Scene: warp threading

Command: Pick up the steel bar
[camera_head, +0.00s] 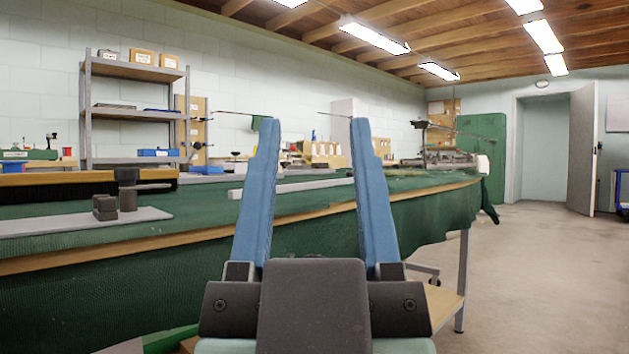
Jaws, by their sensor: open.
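My gripper (314,124) fills the middle foreground, with its two blue fingers wide apart and nothing between them. A long pale grey bar (314,185), which looks like the steel bar, lies on the green-covered table (310,202) beyond the fingers. It runs from just left of the left finger to near the right finger. The left finger hides part of it. The bar shows in the gap between the fingers, lower in the picture than the fingertips, and no contact is visible.
A flat grey plate (80,223) with small dark blocks (115,207) lies on the table at the left, near a long black brush-like strip (75,193). A metal shelf (135,72) stands behind. Open floor (545,265) lies at the right, before a doorway.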

